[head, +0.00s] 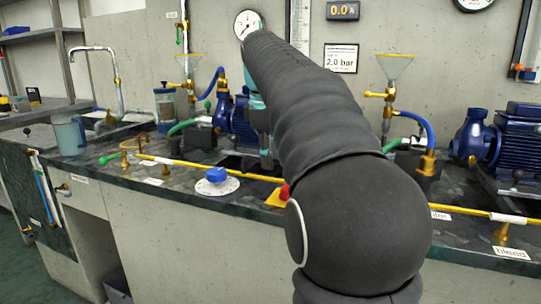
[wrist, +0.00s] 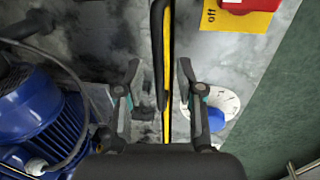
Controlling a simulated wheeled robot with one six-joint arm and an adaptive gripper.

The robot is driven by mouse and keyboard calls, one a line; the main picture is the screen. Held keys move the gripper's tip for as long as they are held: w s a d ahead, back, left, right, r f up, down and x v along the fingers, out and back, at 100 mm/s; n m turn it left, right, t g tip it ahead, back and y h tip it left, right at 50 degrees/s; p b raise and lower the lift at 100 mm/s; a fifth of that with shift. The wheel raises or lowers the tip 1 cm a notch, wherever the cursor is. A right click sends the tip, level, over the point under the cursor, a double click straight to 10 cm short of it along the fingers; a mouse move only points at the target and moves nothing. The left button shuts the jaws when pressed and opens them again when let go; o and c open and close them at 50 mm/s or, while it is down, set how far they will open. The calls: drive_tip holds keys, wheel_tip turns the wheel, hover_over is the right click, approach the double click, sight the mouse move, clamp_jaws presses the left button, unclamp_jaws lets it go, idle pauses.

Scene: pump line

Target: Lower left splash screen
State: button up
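I cannot make out a clear pane of the left splash screen in either view. A yellow rail (head: 225,171) with white sleeves runs along the front of the bench in the head view and passes behind my arm. In the wrist view a yellow and black bar (wrist: 166,70) runs up the picture between my fingers; it may be this rail. My gripper (wrist: 158,75) is open, one finger on each side of the bar, and it appears not to grip it.
A blue knob on a white dial (head: 216,182) sits at the bench front, also in the wrist view (wrist: 216,118). A red switch on a yellow plate (head: 277,196) is beside it. A blue pump (head: 238,118) stands behind; another (head: 500,140) is at right.

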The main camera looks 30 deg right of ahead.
wheel_tip(320, 180, up, 7)
drive_tip(key=a, duration=0.1)
drive_tip(key=shift+s, duration=0.45)
